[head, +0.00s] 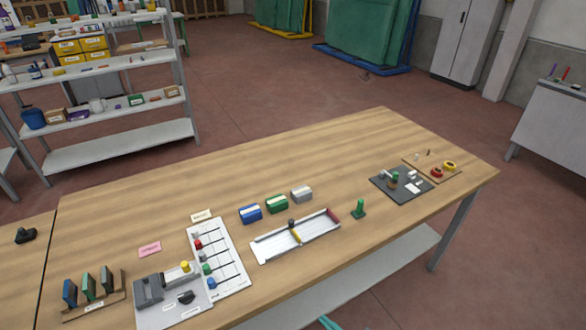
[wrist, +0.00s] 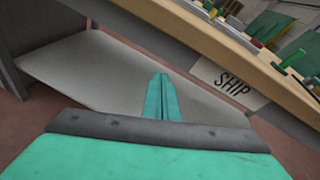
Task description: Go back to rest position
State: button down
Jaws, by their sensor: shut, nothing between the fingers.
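My gripper (wrist: 161,98) shows in the wrist view as teal fingers pressed together, with nothing between them. It is in front of the workbench's pale lower shelf (wrist: 75,68), below the level of the wooden top (wrist: 190,30). In the head view only a small teal piece of my gripper (head: 328,322) shows at the bottom edge, beside the near side of the workbench (head: 340,150). The rest of my arm is out of the head view.
A "SHIP" label (wrist: 232,85) is on the bench's front. The bench top holds a grey machine (head: 150,290), a white channel tray (head: 275,246), a green peg piece (head: 358,209) and a dark board (head: 385,183). A shelf rack (head: 120,152) stands back left.

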jog(key=s+a+f+n+h, duration=0.2)
jog(key=s+f+n+h, duration=0.25)
jog(key=s, duration=0.35)
jog(key=s+a+f+n+h, duration=0.1)
jog(key=s+f+n+h, duration=0.35)
jog(key=s, duration=0.45)
jog(key=s+a+r+n+t, duration=0.2)
jog(key=s+r+n, duration=0.3)
jog(key=r+n, duration=0.3)
jog(key=s+a+r+n+t, duration=0.1)
jog(key=s+a+r+n, duration=0.4)
jog(key=r+n, duration=0.3)
notch_tip(320, 180, up, 3)
jog(key=shift+s+f+t, duration=0.1)
jog(key=shift+s+t, duration=0.3)
jog(key=shift+s, duration=0.05)
